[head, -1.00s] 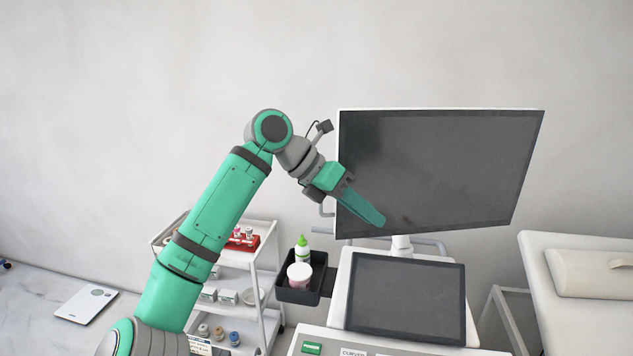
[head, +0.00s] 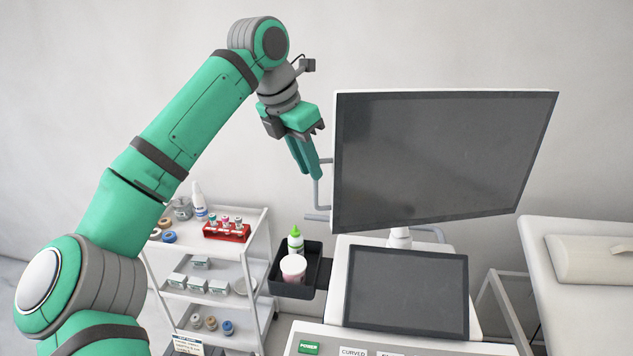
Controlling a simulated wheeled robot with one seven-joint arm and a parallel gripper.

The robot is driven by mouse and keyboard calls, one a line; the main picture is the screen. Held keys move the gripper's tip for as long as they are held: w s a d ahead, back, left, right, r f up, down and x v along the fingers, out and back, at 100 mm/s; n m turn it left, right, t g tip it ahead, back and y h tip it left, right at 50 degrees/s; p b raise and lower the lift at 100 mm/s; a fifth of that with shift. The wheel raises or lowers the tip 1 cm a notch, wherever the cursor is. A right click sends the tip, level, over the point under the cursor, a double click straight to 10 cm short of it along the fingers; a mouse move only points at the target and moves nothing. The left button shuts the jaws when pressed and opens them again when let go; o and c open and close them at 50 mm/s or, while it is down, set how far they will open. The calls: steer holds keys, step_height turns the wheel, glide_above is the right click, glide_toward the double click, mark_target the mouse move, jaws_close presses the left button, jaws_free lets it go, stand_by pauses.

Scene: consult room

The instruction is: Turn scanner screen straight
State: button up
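The scanner screen (head: 440,155) is a large dark monitor with a white rim on a short white post (head: 400,238) above the scanner console (head: 405,292). It looks turned and tilted, its left edge taller in the picture than its right. My gripper (head: 310,172) hangs pointing down just left of the screen's left edge, near a grey handle bar (head: 318,190). The fingers look close together with nothing seen between them. I cannot tell whether they are fully shut or touch the bar.
A white trolley (head: 262,225) with supplies stands left. A padded couch (head: 575,275) is at right. The wall behind is bare.

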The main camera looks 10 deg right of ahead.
glide_above(316, 204)
steer(key=shift+w+d+f, duration=0.1)
steer(key=shift+w+f, duration=0.05)
steer(key=shift+f, duration=1.15)
steer(key=shift+w+f, duration=0.15)
steer(key=shift+f, duration=1.15)
jaws_close()
